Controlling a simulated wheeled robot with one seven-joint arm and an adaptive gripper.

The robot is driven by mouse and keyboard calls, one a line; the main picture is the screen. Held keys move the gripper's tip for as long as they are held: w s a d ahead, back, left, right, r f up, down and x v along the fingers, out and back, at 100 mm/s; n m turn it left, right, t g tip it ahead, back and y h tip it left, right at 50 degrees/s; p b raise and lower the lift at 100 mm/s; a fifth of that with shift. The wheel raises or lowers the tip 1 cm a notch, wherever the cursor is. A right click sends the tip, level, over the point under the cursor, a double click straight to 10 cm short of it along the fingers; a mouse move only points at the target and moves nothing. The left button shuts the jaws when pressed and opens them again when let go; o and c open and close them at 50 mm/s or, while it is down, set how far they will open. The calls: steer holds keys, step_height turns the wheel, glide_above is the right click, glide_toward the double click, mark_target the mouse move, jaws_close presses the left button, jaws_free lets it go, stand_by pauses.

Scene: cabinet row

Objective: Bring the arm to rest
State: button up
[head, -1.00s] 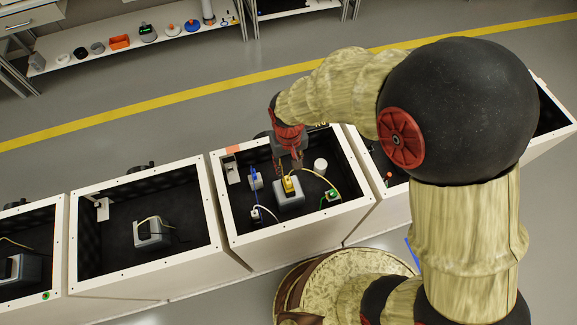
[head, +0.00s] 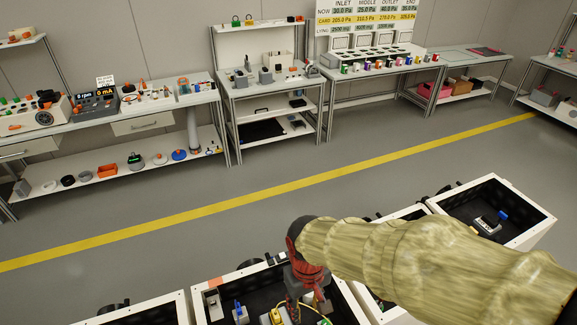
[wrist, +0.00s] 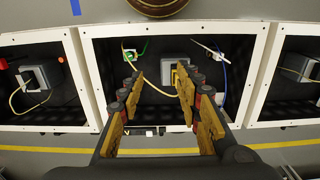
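My arm (head: 400,255) reaches from the lower right of the head view over one open-topped cabinet. My gripper (wrist: 160,84) points down into that cabinet; in the wrist view its two fingers stand apart with nothing held between them. In the head view my gripper (head: 308,297) is partly cut by the lower edge. Below the fingers, inside the cabinet (wrist: 262,60), is a grey box with a yellow plug (wrist: 176,74). The yellow plug also shows in the head view (head: 276,317). Any gap between fingertips and plug is hard to judge.
Green (wrist: 130,54) and blue-and-white (wrist: 217,54) cabled fittings sit at the cabinet's sides. Neighbouring cabinets (head: 493,213) stand in a row. Workbenches (head: 270,85) line the wall beyond a yellow floor line (head: 300,184). The floor between is clear.

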steer(key=s+d+r+m+t, duration=0.2)
steer(key=d+r+t, duration=0.1)
steer(key=d+r, duration=0.4)
steer(key=s+d+r+m+t, duration=0.2)
steer(key=s+d+r+t, duration=0.1)
steer(key=d+r, duration=0.5)
step_height(320, 180, up, 4)
steer(key=shift+f+m, duration=0.15)
steer(key=shift+m, duration=0.15)
